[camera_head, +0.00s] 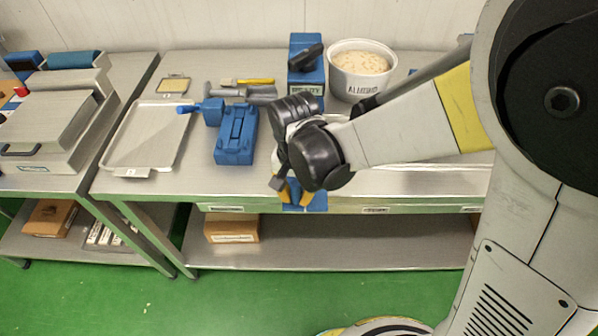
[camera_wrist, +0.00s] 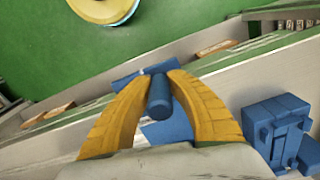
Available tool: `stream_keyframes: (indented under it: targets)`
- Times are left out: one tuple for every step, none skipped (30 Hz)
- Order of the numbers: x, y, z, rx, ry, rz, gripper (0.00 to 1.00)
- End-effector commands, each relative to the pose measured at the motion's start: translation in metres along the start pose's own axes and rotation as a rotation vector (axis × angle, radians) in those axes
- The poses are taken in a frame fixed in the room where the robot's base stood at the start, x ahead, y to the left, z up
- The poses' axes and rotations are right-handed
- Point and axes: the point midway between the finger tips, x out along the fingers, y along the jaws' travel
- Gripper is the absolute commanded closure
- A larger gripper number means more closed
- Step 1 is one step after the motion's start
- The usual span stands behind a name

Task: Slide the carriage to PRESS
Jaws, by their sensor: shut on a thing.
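The carriage (camera_head: 317,203) shows as a blue piece at the front edge of the middle table, mostly hidden behind my gripper (camera_head: 290,194). In the wrist view, my gripper's yellow fingers (camera_wrist: 160,78) are closed around a blue upright round handle (camera_wrist: 159,104). A blue block lies below and behind this handle, partly covered by the fingers. I take the handle to be part of the carriage. Small label plates sit along the table front, one left of the carriage (camera_head: 225,208) and one right of it (camera_head: 376,210). Their writing is too small to read, so I cannot tell which is PRESS.
A blue clamp-like device (camera_head: 235,136) stands left of my gripper, with a metal tray (camera_head: 147,137) beyond it. A blue dispenser (camera_head: 306,70) and a white almond tub (camera_head: 361,85) stand at the back. My arm covers much of the table's right side.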

Motion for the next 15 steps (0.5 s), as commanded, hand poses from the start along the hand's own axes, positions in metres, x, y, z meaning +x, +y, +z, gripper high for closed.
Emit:
stream_keyframes:
  targets:
    - [-0.0003, -0.0033, 0.0007, -0.003, -0.002, -0.007, 1.00]
    - [-0.0003, -0.0034, 0.0007, -0.003, -0.002, -0.008, 1.00]
    - [-0.0003, -0.0035, 0.0006, -0.004, -0.002, -0.008, 0.71]
    - [-0.0003, -0.0035, 0.0006, -0.004, -0.002, -0.008, 0.62]
    - [-0.0003, -0.0033, 0.0006, -0.003, -0.002, -0.007, 0.55]
    - [-0.0003, -0.0030, 0.0005, -0.003, -0.001, -0.007, 0.55]
    - [-0.0003, -0.0029, 0.0004, -0.003, -0.001, -0.007, 0.55]
    - [-0.0003, -0.0027, 0.0004, -0.003, -0.001, -0.006, 0.55]
    - [-0.0002, -0.0025, 0.0003, -0.003, -0.001, -0.006, 0.55]
    - [-0.0002, -0.0023, 0.0003, -0.003, -0.001, -0.005, 0.55]
    - [-0.0002, -0.0022, 0.0003, -0.003, -0.001, -0.005, 0.55]
    - [-0.0002, -0.0021, 0.0002, -0.002, -0.001, -0.005, 0.55]
    - [-0.0004, -0.0020, 0.0002, -0.002, -0.001, -0.005, 0.55]
    - [-0.0011, -0.0019, 0.0002, -0.002, -0.001, -0.005, 0.55]
    - [-0.0029, -0.0019, 0.0001, -0.002, -0.001, -0.005, 0.55]
